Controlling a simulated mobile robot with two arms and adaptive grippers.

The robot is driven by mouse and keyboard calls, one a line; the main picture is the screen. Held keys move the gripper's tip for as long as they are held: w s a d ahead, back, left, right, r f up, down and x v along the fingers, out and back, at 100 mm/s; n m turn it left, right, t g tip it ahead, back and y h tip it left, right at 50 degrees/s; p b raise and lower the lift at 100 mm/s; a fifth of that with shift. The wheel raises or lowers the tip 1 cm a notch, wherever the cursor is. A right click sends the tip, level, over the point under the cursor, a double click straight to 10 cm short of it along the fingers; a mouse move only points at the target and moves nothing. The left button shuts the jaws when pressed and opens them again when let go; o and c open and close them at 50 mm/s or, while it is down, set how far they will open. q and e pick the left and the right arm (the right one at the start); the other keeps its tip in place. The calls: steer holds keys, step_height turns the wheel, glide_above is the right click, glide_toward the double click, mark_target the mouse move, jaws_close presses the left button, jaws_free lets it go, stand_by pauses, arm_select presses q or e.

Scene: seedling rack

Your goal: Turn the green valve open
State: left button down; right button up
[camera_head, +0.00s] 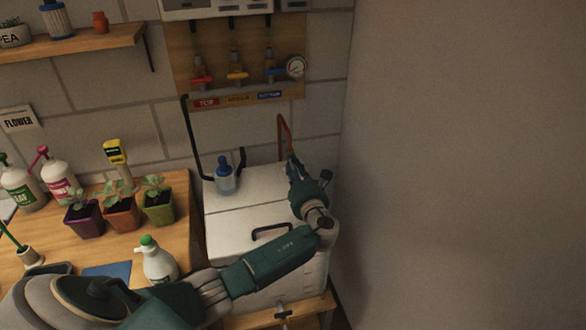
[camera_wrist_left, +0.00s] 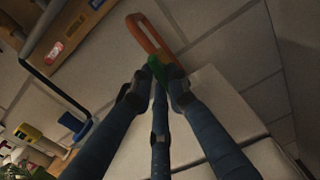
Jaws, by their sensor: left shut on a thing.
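The green valve (camera_wrist_left: 158,70) shows in the left wrist view between my left fingertips, at the lower end of a copper-coloured pipe (camera_wrist_left: 150,38). My left gripper (camera_wrist_left: 155,82) is shut on the valve, and its fingers hide part of the handle. In the head view my left gripper (camera_head: 292,164) reaches up over the white box to the foot of the same pipe (camera_head: 284,132) on the wall. The handle's exact angle is hard to tell. My right gripper is not in view.
A white box (camera_head: 232,233) with a black handle stands below my left arm. Red, yellow and blue valves and a gauge (camera_head: 296,67) are on the board above. Potted seedlings and bottles crowd the wooden table (camera_head: 165,217) at left.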

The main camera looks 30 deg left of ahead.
arm_select(q)
steer(key=shift+f+n, duration=0.2)
steer(key=shift+n, duration=0.4)
steer(key=c, duration=1.7)
jaws_free()
steer(key=shift+r, duration=0.15)
steer(key=shift+d, duration=0.1)
steer(key=v, duration=1.2)
